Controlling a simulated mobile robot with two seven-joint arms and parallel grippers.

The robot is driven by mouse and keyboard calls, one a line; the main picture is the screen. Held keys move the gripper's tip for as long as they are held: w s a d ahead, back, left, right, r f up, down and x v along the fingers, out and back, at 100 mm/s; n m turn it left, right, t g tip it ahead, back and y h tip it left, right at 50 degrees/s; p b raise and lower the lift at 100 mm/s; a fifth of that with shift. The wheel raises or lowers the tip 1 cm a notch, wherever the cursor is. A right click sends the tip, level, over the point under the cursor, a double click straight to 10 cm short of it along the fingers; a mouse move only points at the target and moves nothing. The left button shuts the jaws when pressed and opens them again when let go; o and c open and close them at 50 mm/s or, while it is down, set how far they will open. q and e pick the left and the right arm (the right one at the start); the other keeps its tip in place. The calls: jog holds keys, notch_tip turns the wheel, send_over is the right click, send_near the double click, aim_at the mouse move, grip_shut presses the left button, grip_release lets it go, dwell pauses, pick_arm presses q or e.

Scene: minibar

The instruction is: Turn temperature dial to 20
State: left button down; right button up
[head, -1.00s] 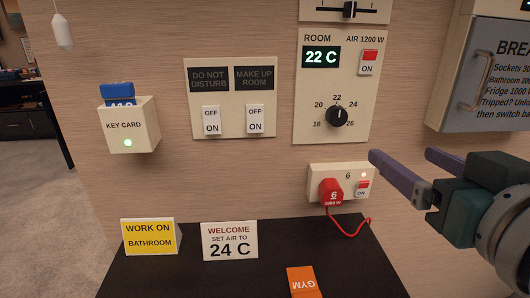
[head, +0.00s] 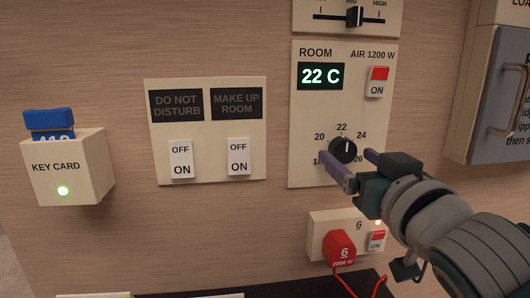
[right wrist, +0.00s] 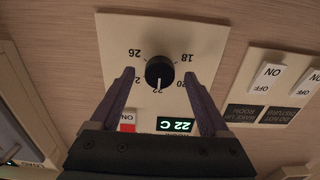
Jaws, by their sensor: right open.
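The temperature dial (head: 343,150) is a round black knob with a white pointer mark at 22. It sits on a cream wall panel (head: 305,120) with numbers from 18 to 26 around it. The green display (head: 320,76) above it reads 22 C. My right gripper (head: 350,168) is open, its purple fingers just below and in front of the dial. In the right wrist view the dial (right wrist: 159,71) appears between the two spread fingertips (right wrist: 158,72), with a gap on each side. The lower dial numbers are partly covered by the fingers in the head view. My left gripper is not in view.
A red AIR switch (head: 378,80) is on the same panel. Below are a red plug (head: 339,247) with its cord and another red switch (head: 377,238). A slider (head: 354,16) is above. A grey breaker box (head: 500,100) juts out at right; a key card holder (head: 70,170) is at left.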

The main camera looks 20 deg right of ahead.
jog(key=shift+w+d, duration=0.1)
jog(key=shift+w, duration=0.35)
jog(key=shift+c, duration=0.3)
grip_shut()
